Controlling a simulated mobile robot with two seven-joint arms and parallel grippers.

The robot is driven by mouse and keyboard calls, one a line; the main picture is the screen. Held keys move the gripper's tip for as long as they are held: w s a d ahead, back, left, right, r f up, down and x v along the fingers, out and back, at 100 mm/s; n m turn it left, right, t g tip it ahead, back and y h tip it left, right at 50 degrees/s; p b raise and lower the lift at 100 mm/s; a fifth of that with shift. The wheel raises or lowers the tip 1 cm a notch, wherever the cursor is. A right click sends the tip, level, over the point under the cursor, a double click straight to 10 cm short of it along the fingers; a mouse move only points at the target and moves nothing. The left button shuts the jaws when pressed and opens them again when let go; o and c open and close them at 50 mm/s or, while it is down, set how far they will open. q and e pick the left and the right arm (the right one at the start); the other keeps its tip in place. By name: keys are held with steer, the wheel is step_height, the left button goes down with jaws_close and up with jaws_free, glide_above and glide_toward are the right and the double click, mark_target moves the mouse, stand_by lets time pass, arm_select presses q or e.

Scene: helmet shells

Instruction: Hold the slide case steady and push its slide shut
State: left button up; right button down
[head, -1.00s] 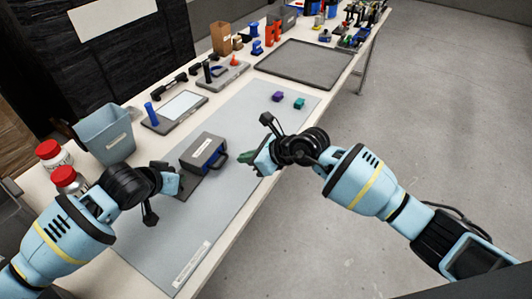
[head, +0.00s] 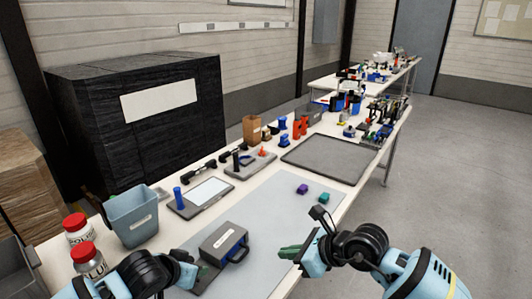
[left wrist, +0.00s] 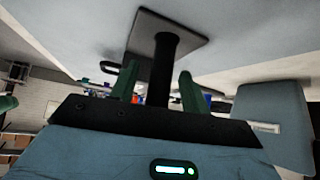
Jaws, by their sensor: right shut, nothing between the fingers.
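The grey slide case (head: 222,243), with a dark loop handle and some blue beneath it, lies on the mat's near half. My right gripper (head: 282,252) is shut and empty, its green fingers pointing at the handle side from a short gap to the right. My left gripper (head: 192,272) is just left of the case, its fingers mostly hidden in the head view. In the left wrist view its green fingers (left wrist: 158,68) stand apart. A black post (left wrist: 165,75) rising from a flat dark plate (left wrist: 168,35) shows between them, with gaps on both sides.
A blue-grey bin (head: 132,215) and two red-capped bottles (head: 86,260) stand left. A dark tray (head: 328,158) is further back. The mat's middle is clear.

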arm_select(q)
steer(key=v, duration=1.2)
steer(key=p+v, duration=0.5)
steer(key=v, duration=0.2)
arm_select(e)
step_height(320, 180, up, 17)
steer(key=n+t, duration=0.1)
steer(key=shift+w+t, duration=0.3)
steer(key=shift+t, duration=0.1)
steer(key=shift+f, duration=0.15)
arm_select(q)
steer(key=shift+s+f, duration=0.1)
steer(key=shift+f, duration=0.05)
arm_select(e)
steer(key=shift+d, duration=0.1)
